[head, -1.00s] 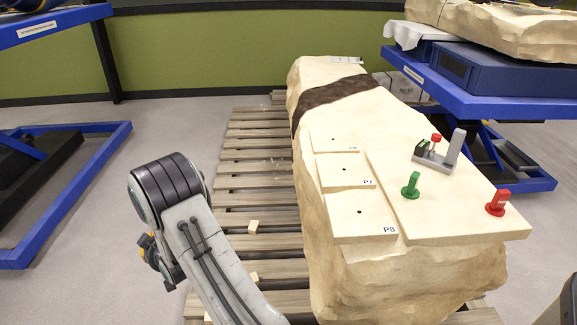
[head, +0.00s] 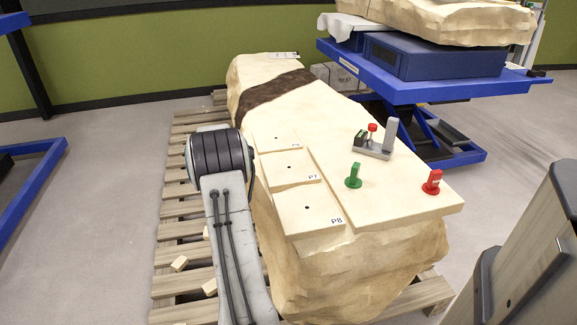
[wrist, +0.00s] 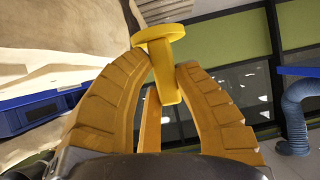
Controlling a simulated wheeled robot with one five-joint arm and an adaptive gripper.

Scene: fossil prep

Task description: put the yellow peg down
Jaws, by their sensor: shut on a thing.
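My gripper (wrist: 162,85) shows in the wrist view, its orange fingers shut on the yellow peg (wrist: 160,36). The peg has a flat wide head and a narrow shank, and the shank sits between the fingertips. In the head view the gripper and the yellow peg are hidden behind my arm, which stands at the left side of the stone block. A green peg (head: 354,177) and a red peg (head: 432,182) stand upright on the pale board (head: 400,200) on top of the block.
A grey holder (head: 372,152) with a red-topped piece stands on the board. The stone block (head: 370,265) rests on a wooden pallet (head: 180,255) with loose wood bits. A blue lift table (head: 440,88) stands behind at right.

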